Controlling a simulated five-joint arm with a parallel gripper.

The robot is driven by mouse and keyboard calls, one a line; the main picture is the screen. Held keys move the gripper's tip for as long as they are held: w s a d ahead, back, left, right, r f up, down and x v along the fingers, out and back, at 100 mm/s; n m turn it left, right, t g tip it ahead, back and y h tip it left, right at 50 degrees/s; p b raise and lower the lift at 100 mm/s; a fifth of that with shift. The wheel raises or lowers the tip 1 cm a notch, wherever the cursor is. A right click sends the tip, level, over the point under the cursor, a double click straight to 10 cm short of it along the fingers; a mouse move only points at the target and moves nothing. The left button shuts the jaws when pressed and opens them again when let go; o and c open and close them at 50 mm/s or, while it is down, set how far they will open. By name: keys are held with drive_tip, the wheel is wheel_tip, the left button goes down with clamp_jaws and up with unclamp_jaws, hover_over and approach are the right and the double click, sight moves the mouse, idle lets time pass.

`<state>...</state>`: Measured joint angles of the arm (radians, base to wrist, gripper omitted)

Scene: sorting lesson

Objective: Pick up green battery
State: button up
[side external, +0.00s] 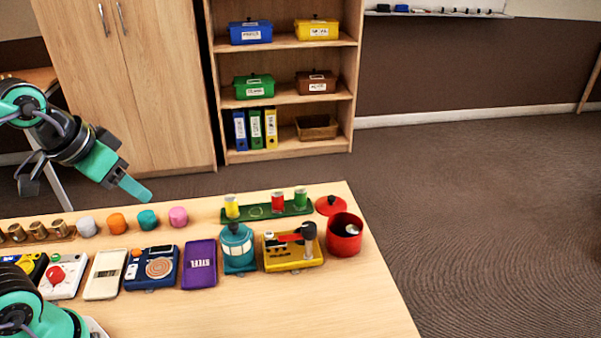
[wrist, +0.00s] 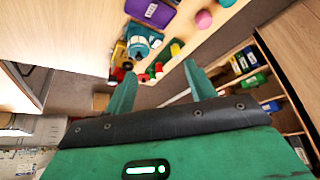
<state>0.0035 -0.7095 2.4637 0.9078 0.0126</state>
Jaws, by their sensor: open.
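The green battery (side external: 300,198) stands upright at the right end of a green holder (side external: 262,212) at the back right of the table. A red battery (side external: 277,202) and a yellow battery (side external: 232,206) stand in the same holder, with an empty round spot between them. My gripper (side external: 137,189) is open and empty, raised above the table's back left part, well left of the green battery. In the wrist view my gripper (wrist: 159,69) shows its two green fingers apart, with the small, distant yellow battery (wrist: 176,47) between them; the green battery is hard to make out there.
A red pot (side external: 344,236) with something pale inside and its red lid (side external: 330,205) are right of the holder. A teal lantern-like object (side external: 238,248) and a yellow device (side external: 292,254) stand in front of it. Several coloured pieces, including a pink one (side external: 178,217), line the left.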

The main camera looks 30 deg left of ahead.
drive_tip(key=w+d+r+m+g, duration=0.1)
drive_tip(key=w+r+m, duration=0.15)
drive_tip(key=w, duration=0.75)
drive_tip(key=m+g, duration=0.4)
drive_tip(key=m, duration=0.1)
hover_over(300, 188)
drive_tip(key=f, duration=1.8)
drive_tip(key=shift+s+f, duration=0.1)
drive_tip(key=shift+s, duration=0.25)
drive_tip(key=shift+w+d+f, duration=0.15)
drive_tip(key=shift+f, duration=4.25)
drive_tip(key=shift+w, duration=0.1)
